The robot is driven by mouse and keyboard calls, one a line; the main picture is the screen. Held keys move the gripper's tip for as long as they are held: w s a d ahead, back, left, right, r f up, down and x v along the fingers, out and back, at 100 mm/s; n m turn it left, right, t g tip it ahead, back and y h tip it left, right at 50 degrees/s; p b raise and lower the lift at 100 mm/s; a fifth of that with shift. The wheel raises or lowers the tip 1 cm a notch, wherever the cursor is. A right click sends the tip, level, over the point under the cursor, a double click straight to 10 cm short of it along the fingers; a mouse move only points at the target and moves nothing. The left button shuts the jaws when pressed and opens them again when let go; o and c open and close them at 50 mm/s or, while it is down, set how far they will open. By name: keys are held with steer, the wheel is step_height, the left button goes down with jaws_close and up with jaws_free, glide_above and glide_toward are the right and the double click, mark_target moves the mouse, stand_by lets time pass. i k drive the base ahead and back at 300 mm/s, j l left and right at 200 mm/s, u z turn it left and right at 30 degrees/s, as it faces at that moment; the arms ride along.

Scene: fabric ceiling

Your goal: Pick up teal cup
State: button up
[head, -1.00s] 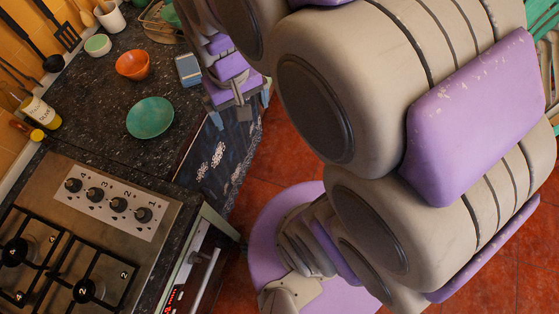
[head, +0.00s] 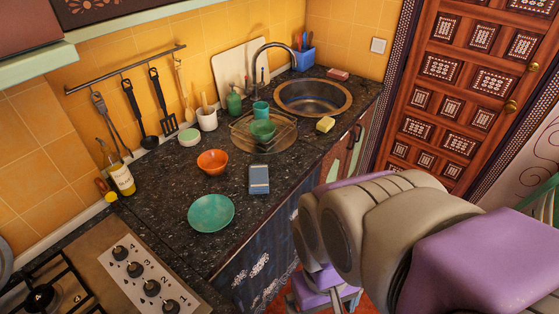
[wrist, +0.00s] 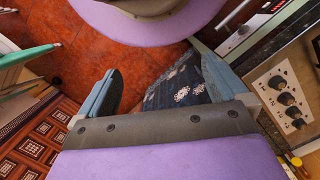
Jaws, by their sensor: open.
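The teal cup (head: 261,108) stands upright at the back of the wire dish rack (head: 236,127), on the dark counter near the sink in the head view. A green bowl (head: 263,129) sits in the rack just in front of it. My gripper (head: 326,296) is low, in front of the counter and well away from the cup, partly cut off by the frame. In the wrist view my gripper (wrist: 155,65) is open and empty, with the red floor and patterned cabinet cloth beyond. The cup is not in the wrist view.
The sink (head: 312,96) and faucet (head: 262,62) stand right of and behind the rack. An orange bowl (head: 212,161), blue-grey box (head: 259,179), teal plate (head: 211,213) and yellow sponge (head: 325,124) lie on the counter. The stove (head: 90,275) is at front left.

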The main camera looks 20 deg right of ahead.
mark_target(261, 113)
steer(key=i+l+u, duration=0.15)
steer(key=u, duration=0.25)
steer(key=i+l+u, duration=0.1)
steer(key=l+u, duration=0.25)
steer(key=i+l, duration=0.15)
steer(key=l, duration=0.3)
steer(key=i+l+u, duration=0.15)
steer(key=l, duration=0.3)
steer(key=i+l, duration=0.15)
steer(key=l, duration=0.35)
steer(key=i+l+u, duration=0.15)
steer(key=l, duration=0.8)
steer(key=i+l+u, duration=0.15)
steer(key=l, duration=0.35)
